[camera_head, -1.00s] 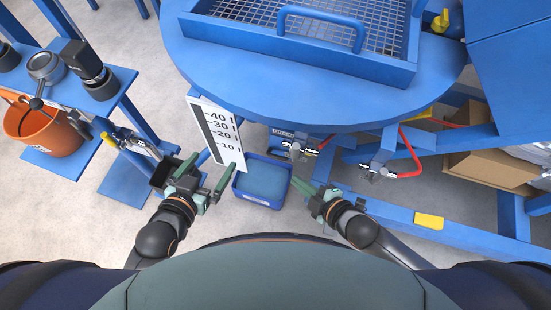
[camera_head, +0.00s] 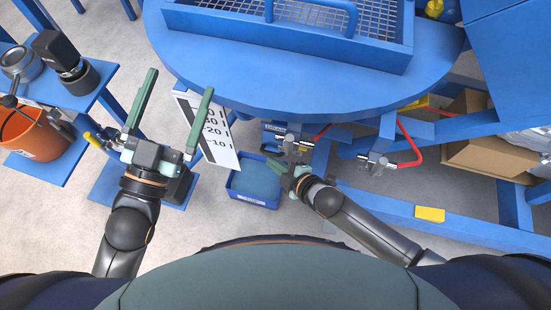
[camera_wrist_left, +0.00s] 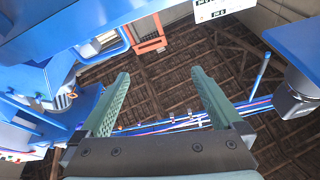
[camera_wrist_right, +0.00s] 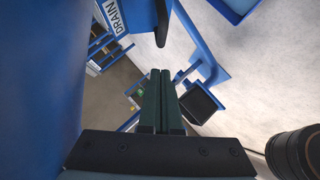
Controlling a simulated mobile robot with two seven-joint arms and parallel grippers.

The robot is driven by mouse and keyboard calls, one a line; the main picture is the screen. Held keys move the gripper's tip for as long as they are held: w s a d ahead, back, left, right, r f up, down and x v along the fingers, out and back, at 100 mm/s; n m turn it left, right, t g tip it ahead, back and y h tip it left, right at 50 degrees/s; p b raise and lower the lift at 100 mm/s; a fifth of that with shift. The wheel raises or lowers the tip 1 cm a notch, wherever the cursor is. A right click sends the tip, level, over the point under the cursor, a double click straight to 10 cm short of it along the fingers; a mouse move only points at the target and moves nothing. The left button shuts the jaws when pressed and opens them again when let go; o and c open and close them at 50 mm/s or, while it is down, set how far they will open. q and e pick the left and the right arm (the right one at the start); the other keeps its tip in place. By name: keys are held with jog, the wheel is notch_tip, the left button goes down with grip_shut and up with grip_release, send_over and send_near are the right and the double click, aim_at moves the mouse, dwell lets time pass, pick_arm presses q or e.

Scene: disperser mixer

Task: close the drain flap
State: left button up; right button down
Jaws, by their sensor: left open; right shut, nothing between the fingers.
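The drain label (camera_wrist_right: 117,16) reads DRAIN on a white plate in the right wrist view. Beside it hangs a blue part with a dark rounded end (camera_wrist_right: 161,30); I cannot tell for sure that it is the flap. In the head view a metal fitting (camera_head: 289,143) sits under the blue round vessel's (camera_head: 300,85) front rim. My right gripper (camera_head: 271,157) is shut and empty, just below this fitting and over the blue bin (camera_head: 254,184). Its fingers also show together in the right wrist view (camera_wrist_right: 160,72). My left gripper (camera_head: 178,82) is open and empty, raised left of the vessel's rim.
A white scale board (camera_head: 219,140) hangs between my grippers. A second fitting with a red hose (camera_head: 414,142) is at right. A blue side table (camera_head: 85,95) and an orange bucket (camera_head: 30,132) stand at left. A frame beam (camera_head: 385,205) crosses the lower right.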

aim_at(267, 153)
jog(key=w+f+b, duration=0.2)
jog(key=f, duration=0.1)
jog(key=shift+w+d, duration=0.2)
jog(key=shift+w, duration=0.2)
pick_arm(q)
jog(key=s+r+m+t+h, duration=0.1)
jog(key=s+r+m+h, duration=0.2)
jog(key=r, duration=0.2)
jog(key=s+d+r+m+t+h, duration=0.1)
jog(key=s+r+m+h, duration=0.2)
jog(key=r+h, duration=0.1)
jog(key=shift+s+r+h, duration=0.15)
jog(key=shift+r+h, duration=0.15)
jog(key=shift+r, duration=0.45)
pick_arm(e)
jog(key=shift+w, duration=0.15)
pick_arm(q)
jog(key=shift+a, duration=0.1)
pick_arm(e)
jog(key=shift+d+f, duration=0.1)
jog(key=shift+f, duration=0.05)
